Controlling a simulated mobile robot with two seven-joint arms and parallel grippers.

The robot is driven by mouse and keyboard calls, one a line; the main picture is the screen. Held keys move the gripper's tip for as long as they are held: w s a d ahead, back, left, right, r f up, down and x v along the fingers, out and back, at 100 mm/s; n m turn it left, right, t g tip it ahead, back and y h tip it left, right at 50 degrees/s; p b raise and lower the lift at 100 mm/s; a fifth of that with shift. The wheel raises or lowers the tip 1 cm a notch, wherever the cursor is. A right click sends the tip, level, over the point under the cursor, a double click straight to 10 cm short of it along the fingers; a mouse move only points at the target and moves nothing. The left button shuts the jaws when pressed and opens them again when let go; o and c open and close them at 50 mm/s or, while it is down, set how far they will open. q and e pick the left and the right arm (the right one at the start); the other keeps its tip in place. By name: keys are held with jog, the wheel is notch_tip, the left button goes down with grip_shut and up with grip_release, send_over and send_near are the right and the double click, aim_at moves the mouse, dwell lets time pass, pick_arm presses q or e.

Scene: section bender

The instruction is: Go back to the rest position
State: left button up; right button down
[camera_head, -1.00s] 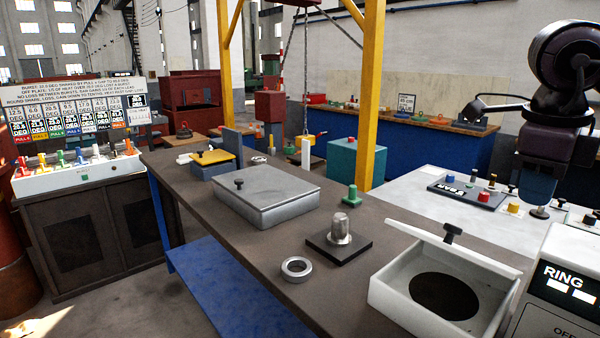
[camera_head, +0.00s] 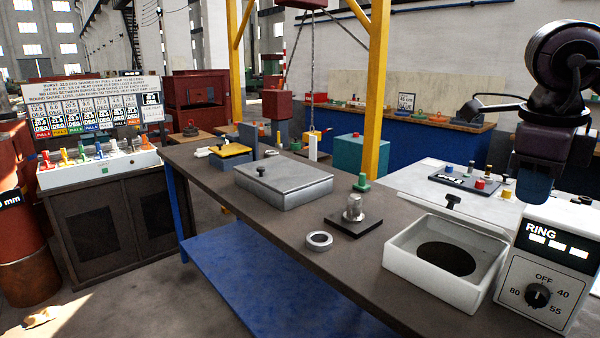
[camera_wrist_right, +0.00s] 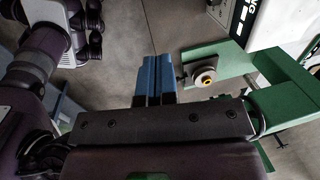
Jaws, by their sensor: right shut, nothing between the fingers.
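My right arm hangs at the upper right of the head view. Its gripper (camera_head: 535,190) points down, shows in front of the pale table and holds nothing. In the right wrist view its two blue fingers (camera_wrist_right: 155,75) lie side by side, shut and empty, above the grey floor. They are apart from the green frame (camera_wrist_right: 285,90) on the right. My left gripper is not in the head view.
The dark workbench (camera_head: 225,207) carries a grey lidded box (camera_head: 285,187), a metal ring (camera_head: 319,240), a plug on a black plate (camera_head: 353,223) and a white box (camera_head: 417,277). A RING control box (camera_head: 540,270) stands right. Floor at the lower left is largely clear.

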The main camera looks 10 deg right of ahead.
jog(key=w+a+f+m+t+y, duration=0.35)
jog(key=a+f+m+y, duration=0.45)
jog(key=a+f+y, duration=1.2)
jog(key=d+f+m+t+h, duration=0.3)
jog(key=f+m+t+h, duration=0.4)
jog(key=m, duration=0.4)
jog(key=d+f+m+t+h, duration=0.4)
jog(key=f+m+t, duration=0.2)
jog(key=f+m, duration=0.4)
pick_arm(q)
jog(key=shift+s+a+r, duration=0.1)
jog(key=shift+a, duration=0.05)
pick_arm(e)
jog(key=s+f+m+g+h, duration=0.6)
jog(key=s+f+m, duration=0.5)
jog(key=s+f, duration=0.3)
notch_tip(320, 180, down, 2)
jog(key=shift+d+h, duration=0.15)
jog(key=shift+h, duration=0.45)
jog(key=shift+r+g, duration=0.1)
jog(key=shift+g, duration=0.15)
